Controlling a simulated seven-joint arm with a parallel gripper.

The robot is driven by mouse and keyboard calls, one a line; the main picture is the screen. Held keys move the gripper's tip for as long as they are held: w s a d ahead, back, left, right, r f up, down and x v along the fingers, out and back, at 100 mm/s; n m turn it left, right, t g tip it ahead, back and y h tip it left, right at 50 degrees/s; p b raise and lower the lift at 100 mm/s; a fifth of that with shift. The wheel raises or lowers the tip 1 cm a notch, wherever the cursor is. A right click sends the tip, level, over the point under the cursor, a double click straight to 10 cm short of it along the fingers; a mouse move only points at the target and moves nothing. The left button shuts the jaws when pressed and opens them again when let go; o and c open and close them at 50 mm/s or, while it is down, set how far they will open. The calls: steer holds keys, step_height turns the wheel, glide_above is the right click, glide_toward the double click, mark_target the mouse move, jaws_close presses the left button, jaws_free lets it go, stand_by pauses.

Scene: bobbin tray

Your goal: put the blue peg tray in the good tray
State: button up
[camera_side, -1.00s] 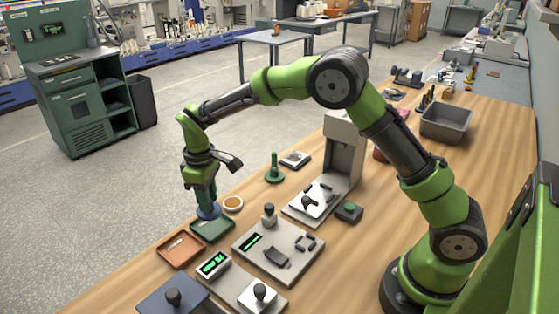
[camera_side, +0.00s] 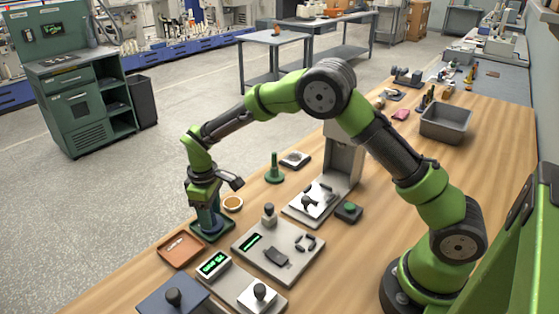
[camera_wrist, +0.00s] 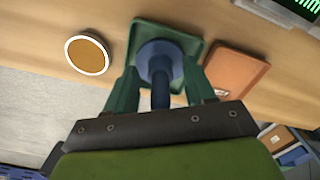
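The blue peg tray (camera_wrist: 161,58), a round blue disc with an upright peg, sits inside the green tray (camera_wrist: 143,31), which I take as the good tray. In the side view the blue peg tray (camera_side: 208,225) shows low between my fingers, over the floor of the green tray (camera_side: 222,235). My gripper (camera_wrist: 160,78) is open, with one green finger on each side of the peg and a gap on both sides. In the side view my gripper (camera_side: 208,212) is down at the tray.
An orange tray (camera_side: 180,250) with a small light item lies beside the green tray. A round white-rimmed dish (camera_side: 233,203) is close on the other side. A grey plate with a knob and display (camera_side: 270,250) lies to the right. A green post (camera_side: 274,168) stands farther back.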

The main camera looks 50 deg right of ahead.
step_height(320, 180, up, 12)
steer(key=s+d+r+m+t+y, duration=0.1)
steer(key=s+d+r+m+t, duration=0.15)
steer(key=s+r, duration=0.5)
steer(key=s+d+r+m+t+y, duration=0.15)
steer(key=s+d+r+m, duration=0.3)
steer(key=s, duration=0.55)
steer(key=s+d+f+m+t, duration=0.1)
steer(key=s+f+m+t, duration=0.1)
steer(key=s, duration=0.6)
steer(key=shift+t, duration=0.6)
steer(key=shift+s+h, duration=0.1)
steer(key=shift+h, duration=0.15)
